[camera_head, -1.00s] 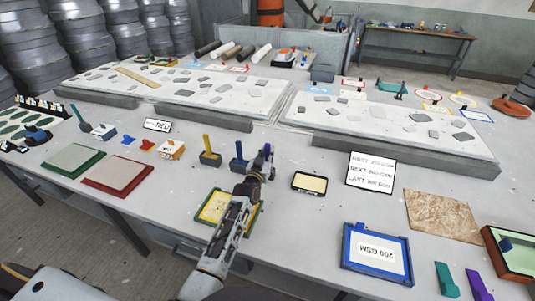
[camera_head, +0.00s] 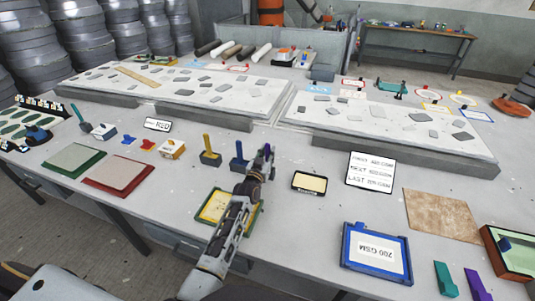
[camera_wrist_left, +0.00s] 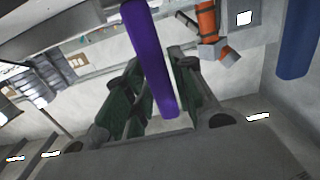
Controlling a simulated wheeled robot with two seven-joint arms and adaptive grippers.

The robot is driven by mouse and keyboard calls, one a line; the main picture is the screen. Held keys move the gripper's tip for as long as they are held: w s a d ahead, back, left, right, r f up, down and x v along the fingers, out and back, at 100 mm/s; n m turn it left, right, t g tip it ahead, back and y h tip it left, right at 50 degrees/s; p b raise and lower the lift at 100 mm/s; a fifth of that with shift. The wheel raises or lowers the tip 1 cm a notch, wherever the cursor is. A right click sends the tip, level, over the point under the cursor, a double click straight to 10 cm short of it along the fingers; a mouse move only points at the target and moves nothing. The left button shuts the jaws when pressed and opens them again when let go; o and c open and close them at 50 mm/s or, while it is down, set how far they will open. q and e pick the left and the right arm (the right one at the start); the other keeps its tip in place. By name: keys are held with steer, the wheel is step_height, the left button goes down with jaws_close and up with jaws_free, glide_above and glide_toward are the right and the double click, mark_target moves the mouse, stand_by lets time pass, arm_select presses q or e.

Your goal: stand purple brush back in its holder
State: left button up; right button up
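The purple brush shows in the left wrist view as a purple handle (camera_wrist_left: 150,60) running between the two fingers of my left gripper (camera_wrist_left: 162,75). The fingers lie close on both sides of it, and the gripper looks shut on it. In the head view my left gripper (camera_head: 265,160) is low over the table, just right of the blue brush (camera_head: 239,150). Only a sliver of purple shows at its fingers. The purple brush's lower end and its holder are hidden behind the gripper. My right gripper is not in view.
The blue brush handle (camera_wrist_left: 293,40) stands close by in the wrist view. A yellow brush (camera_head: 207,145) stands upright left of it. A yellow pad (camera_head: 217,206) lies under my left arm. A small dark-framed card (camera_head: 309,183) lies to the right, with clear table around it.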

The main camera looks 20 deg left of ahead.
arm_select(q)
steer(key=shift+o, duration=1.2)
steer(key=shift+s, duration=0.15)
steer(key=s, duration=1.1)
steer(key=shift+s+a, duration=0.2)
steer(key=shift+s, duration=0.15)
stand_by(0.4)
